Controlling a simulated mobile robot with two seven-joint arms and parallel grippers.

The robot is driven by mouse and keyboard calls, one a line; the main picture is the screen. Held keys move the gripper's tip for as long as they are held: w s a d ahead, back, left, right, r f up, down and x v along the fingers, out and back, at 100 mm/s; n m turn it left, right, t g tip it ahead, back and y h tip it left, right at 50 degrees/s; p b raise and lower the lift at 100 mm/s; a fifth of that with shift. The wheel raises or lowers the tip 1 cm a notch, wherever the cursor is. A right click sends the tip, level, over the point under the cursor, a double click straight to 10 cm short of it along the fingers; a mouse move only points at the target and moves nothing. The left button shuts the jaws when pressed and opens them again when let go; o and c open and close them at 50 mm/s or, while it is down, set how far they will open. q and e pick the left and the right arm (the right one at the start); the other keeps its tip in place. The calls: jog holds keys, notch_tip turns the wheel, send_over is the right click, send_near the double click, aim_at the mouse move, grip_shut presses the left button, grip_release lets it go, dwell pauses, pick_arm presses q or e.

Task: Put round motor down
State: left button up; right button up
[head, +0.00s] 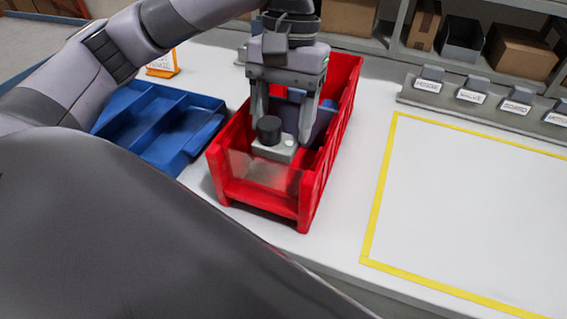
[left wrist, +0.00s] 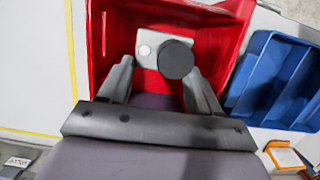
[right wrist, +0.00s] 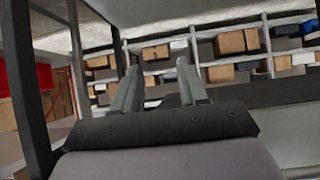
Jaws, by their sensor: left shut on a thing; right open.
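The round motor (head: 269,130) is a dark cylinder on a light grey block-like base. It is inside the red bin (head: 254,197), near the clear front panel. My left gripper (head: 280,132) reaches down into the bin and is shut on the motor, one finger on each side. In the left wrist view the motor (left wrist: 176,58) shows at the fingertips (left wrist: 160,66), with red bin walls around it. Whether its base touches the bin floor cannot be told. My right gripper (right wrist: 159,68) is open and empty, facing shelves; it is not in the head view.
A blue divided tray (head: 160,125) lies left of the bin. A yellow-bordered white area (head: 470,210) on the right is empty. Labelled holders (head: 470,96) line the back right, below shelves with cardboard boxes (head: 520,52). A dark blue item (head: 322,120) is in the bin behind the motor.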

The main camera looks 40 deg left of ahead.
aim_at(282, 136)
pick_arm(q)
jog(key=x, duration=0.3)
jog(key=shift+w+a+f+b, duration=0.1)
jog(key=shift+w+f+b, duration=0.2)
jog(key=shift+w+b, duration=0.1)
jog(key=x, duration=0.2)
jog(key=w+x, duration=0.1)
jog(key=x, duration=0.1)
jog(key=shift+s+a+f+b, duration=0.1)
jog(key=shift+f+b, duration=0.3)
jog(key=shift+f, duration=0.15)
jog(key=o, duration=1)
jog(key=shift+o, duration=1)
jog(key=p+v, duration=0.3)
jog(key=v, duration=0.9)
jog(key=shift+p, duration=0.3)
